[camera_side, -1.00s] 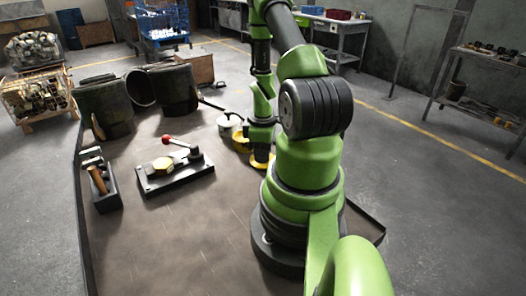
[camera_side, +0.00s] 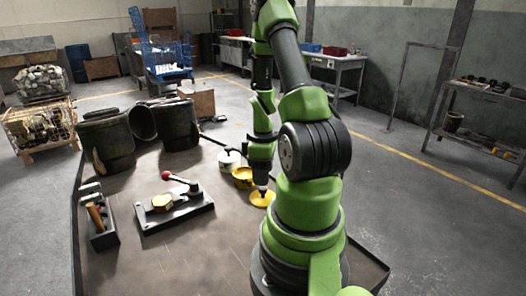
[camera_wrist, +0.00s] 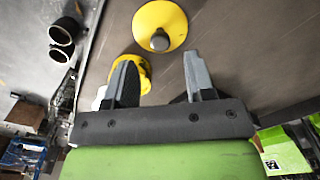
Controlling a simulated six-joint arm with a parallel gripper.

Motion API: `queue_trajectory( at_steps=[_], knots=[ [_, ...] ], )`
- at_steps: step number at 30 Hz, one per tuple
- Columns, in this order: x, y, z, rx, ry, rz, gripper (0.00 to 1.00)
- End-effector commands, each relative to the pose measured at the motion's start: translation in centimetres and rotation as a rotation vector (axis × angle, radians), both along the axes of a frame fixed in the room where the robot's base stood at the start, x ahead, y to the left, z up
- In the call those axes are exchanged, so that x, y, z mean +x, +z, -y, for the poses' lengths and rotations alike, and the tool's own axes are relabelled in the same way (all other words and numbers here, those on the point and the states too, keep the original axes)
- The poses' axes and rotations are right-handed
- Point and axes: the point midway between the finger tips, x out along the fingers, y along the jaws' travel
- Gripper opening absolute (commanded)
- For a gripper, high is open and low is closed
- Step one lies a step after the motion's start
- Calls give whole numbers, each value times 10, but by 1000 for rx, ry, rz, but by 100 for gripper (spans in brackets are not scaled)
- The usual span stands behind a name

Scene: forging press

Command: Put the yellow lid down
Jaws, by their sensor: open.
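The yellow lid (camera_side: 262,198) lies flat on the brown work surface in the side view, just right of and nearer than the yellow pot (camera_side: 243,178). In the wrist view the round lid (camera_wrist: 172,18) shows its grey knob, beyond my fingertips. My gripper (camera_wrist: 158,58) is open and empty, its two grey fingers apart with the knob outside them. In the side view my gripper (camera_side: 262,189) hangs just above the lid. The yellow pot is partly hidden behind the left finger in the wrist view (camera_wrist: 144,78).
A white pot (camera_side: 229,160) stands behind the yellow pot. A black fixture plate (camera_side: 180,216) with a red-knobbed lever is to the left, and a tool box (camera_side: 104,235) farther left. Dark barrels (camera_side: 106,145) stand behind. The front surface is clear.

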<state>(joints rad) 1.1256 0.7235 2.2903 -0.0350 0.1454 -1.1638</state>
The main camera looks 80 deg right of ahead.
Motion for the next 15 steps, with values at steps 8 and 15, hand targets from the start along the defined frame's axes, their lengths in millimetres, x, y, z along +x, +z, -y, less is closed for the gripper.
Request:
queue_trajectory(
  at_steps=[8, 15],
  knots=[
    [0, 49, 1, -5, 0, 2, 49],
    [5, 70, -2, -12, -3, 7, 49]
  ],
)
